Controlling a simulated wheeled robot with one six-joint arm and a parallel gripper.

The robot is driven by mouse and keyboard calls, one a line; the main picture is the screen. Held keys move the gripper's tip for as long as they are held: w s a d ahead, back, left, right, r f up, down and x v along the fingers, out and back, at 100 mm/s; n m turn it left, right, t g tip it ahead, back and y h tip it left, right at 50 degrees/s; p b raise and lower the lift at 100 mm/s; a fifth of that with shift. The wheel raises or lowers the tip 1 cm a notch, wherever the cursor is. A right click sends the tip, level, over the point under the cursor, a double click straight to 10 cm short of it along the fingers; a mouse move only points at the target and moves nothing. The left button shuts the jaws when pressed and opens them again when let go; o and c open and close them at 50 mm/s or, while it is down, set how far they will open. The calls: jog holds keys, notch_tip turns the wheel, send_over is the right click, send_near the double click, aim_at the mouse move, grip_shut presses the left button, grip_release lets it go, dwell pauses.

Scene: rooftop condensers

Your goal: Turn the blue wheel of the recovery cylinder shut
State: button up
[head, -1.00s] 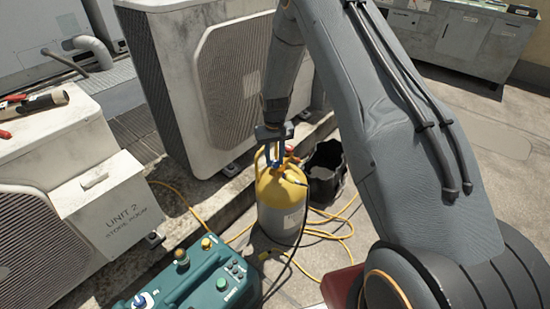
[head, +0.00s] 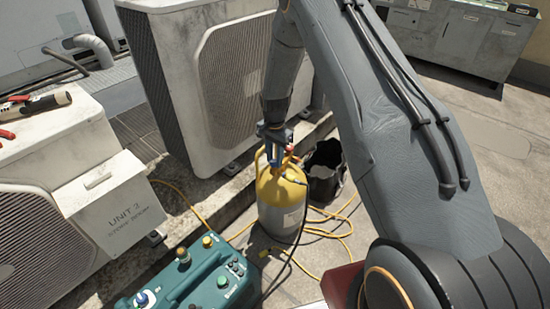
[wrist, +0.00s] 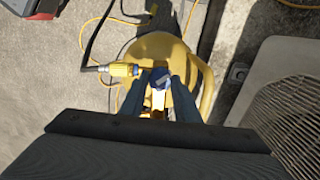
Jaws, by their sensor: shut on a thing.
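The recovery cylinder (head: 281,205), grey with a yellow top and collar, stands upright on the rooftop floor. Its yellow top (wrist: 160,50) fills the middle of the wrist view. The blue wheel (wrist: 159,77) sits at the valve on top, between my fingers. My gripper (wrist: 160,88) points down from above with a finger on each side of the wheel and is shut on it. In the head view my gripper (head: 274,158) is at the collar and hides most of the wheel. A yellow hose fitting (wrist: 122,69) joins the valve beside the wheel.
A teal recovery machine (head: 190,280) stands in front left of the cylinder. A black bucket (head: 325,172) stands close behind it to the right. Condenser units (head: 235,80) rise behind and left. Yellow hoses (head: 335,230) and a black hose lie around the cylinder.

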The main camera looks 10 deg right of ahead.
aim_at(274, 161)
jog(key=m, duration=0.3)
jog(key=shift+w+r+m, duration=0.1)
jog(key=shift+w+m, duration=0.1)
jog(key=shift+m, duration=2)
jog(key=o, duration=0.9)
jog(key=shift+o, duration=0.7)
jog(key=shift+s, duration=0.1)
jog(key=shift+r+p, duration=0.35)
jog(key=shift+r, duration=3.5)
